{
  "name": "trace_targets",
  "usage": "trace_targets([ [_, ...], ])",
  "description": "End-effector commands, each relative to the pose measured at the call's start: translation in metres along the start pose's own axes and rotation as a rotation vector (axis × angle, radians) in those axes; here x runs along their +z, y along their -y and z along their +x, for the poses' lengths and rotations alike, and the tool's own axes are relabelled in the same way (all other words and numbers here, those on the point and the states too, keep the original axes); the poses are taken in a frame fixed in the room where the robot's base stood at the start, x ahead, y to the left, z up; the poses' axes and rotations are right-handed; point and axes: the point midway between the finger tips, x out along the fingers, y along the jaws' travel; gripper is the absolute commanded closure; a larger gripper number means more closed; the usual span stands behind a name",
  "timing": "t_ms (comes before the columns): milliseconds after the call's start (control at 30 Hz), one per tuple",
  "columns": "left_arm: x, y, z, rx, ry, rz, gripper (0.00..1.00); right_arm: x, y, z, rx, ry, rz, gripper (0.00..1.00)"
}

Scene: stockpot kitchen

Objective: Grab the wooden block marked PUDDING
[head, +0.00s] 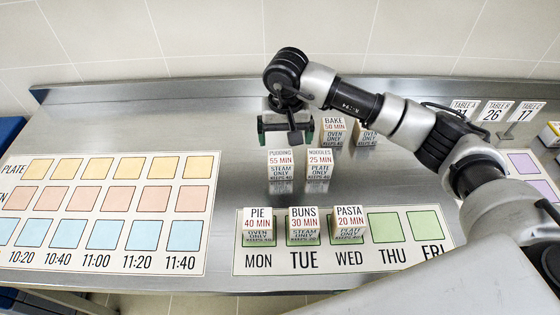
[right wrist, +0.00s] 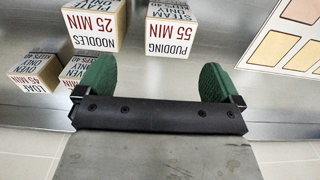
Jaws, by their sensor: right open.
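The wooden block marked PUDDING (head: 281,166) stands on the steel counter, left of the NOODLES block (head: 319,164). In the right wrist view, the PUDDING block (right wrist: 178,30) shows upside down at the top, ahead of the gap between the fingers. My right gripper (head: 286,132) is open and empty, just behind the PUDDING block in the head view. Its two green fingers (right wrist: 155,82) are apart, with only counter between them. My left gripper is in neither view.
The BAKE block (head: 333,131) and another block (head: 367,136) stand behind NOODLES, near my right arm. PIE (head: 258,228), BUNS (head: 303,227) and PASTA (head: 350,226) blocks stand on the day mat (head: 290,268) in front. A time chart (head: 100,262) lies left. Counter left of PUDDING is clear.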

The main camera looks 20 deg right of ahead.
Motion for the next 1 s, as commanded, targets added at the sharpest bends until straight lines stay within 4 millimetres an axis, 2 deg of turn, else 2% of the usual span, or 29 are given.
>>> trace_targets([
  [133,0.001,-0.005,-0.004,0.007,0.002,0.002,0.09,0.001,0.001,0.014,0.0,0.001,-0.002,0.04],
  [267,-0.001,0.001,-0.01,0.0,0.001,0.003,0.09,0.003,0.003,0.023,0.001,0.003,-0.002,0.04],
  [400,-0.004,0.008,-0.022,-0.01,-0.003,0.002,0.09,0.009,0.008,0.042,0.0,0.005,-0.001,0.04],
  [533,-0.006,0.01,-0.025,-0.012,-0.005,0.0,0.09,0.008,0.008,0.061,-0.001,0.003,0.0,0.04],
  [833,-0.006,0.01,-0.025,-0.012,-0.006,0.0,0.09,0.007,0.008,0.068,0.0,-0.001,-0.001,0.04],
  [1000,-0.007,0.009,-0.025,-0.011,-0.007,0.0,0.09,0.007,0.008,0.068,0.0,-0.001,-0.001,0.29],
])
